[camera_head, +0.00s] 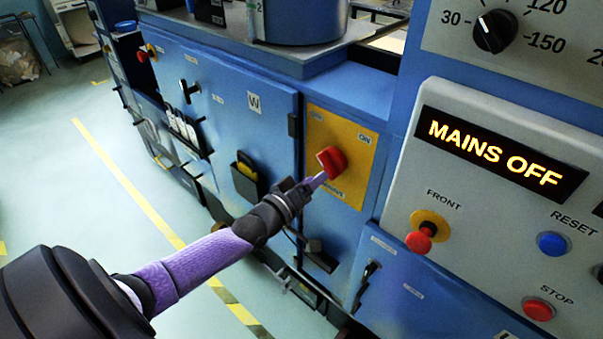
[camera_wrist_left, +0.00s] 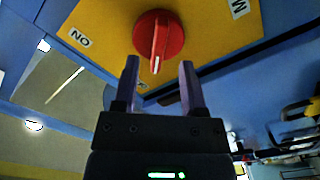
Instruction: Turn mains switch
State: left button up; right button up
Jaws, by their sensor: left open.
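The mains switch is a red rotary knob (camera_head: 331,161) on a yellow plate (camera_head: 322,127) set in the blue machine front. In the left wrist view the knob (camera_wrist_left: 159,38) has a raised grip bar with a white mark at its lower end. My left gripper (camera_head: 317,181) is at the knob's lower left in the head view. In the wrist view its two purple fingers (camera_wrist_left: 158,66) are open, with the bar's lower end between their tips and a gap on each side. Depth to the knob is hard to tell. The display (camera_head: 500,153) reads MAINS OFF.
The grey control panel (camera_head: 472,225) at right carries a red FRONT knob (camera_head: 419,240), a blue RESET button (camera_head: 552,243) and a red STOP button (camera_head: 538,309). A blue cabinet door marked W (camera_head: 254,103) is left of the plate. Open floor lies further left.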

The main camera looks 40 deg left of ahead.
pick_arm(q)
jog(key=s, duration=0.4)
jog(key=s+p, duration=0.1)
jog(key=s, duration=0.1)
jog(key=shift+a, duration=0.25)
